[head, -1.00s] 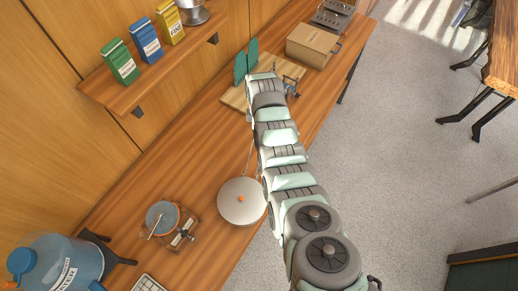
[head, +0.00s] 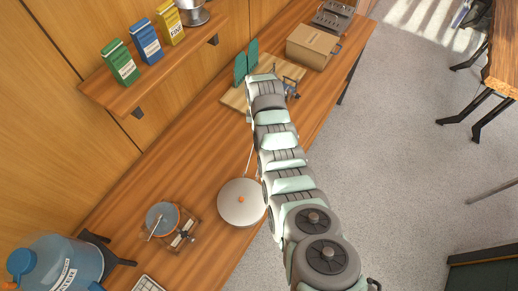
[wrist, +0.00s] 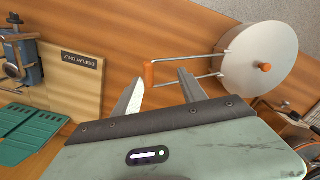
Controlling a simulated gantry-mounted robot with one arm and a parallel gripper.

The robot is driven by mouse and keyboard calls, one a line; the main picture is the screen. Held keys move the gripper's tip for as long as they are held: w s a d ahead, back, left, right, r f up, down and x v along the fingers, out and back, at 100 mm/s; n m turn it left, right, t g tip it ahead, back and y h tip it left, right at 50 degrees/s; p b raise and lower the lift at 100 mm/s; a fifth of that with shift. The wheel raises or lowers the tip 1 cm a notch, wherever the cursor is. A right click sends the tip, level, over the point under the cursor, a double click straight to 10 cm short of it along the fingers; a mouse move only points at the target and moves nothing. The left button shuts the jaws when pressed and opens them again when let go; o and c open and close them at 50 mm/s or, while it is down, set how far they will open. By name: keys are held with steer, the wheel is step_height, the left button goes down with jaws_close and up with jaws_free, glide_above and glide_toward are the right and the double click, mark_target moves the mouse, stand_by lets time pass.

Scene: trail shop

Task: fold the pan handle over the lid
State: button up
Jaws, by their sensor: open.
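The pan with its lid (head: 242,207) is a pale round disc with an orange knob, at the front edge of the bench in the head view. The lid also fills the upper right of the wrist view (wrist: 245,62). The wire pan handle (wrist: 188,59) sticks out from its side to an orange grip (wrist: 149,75); in the head view the handle runs up beside my arm. My gripper (wrist: 160,76) is open, its two fingertips apart on either side of the grip in the picture. Whether they touch it I cannot tell. In the head view my arm hides the gripper.
A small pot on a stove (head: 162,218) and a blue water jug (head: 66,262) stand left of the pan. A wooden board marked "display only" (wrist: 72,80) lies beyond my gripper. A cardboard box (head: 313,46) is farther back. Bare bench lies between pan and board.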

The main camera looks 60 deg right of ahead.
step_height(320, 180, up, 9)
steer(key=p, duration=0.1)
stand_by(0.3)
steer(key=shift+f, duration=0.1)
stand_by(1.5)
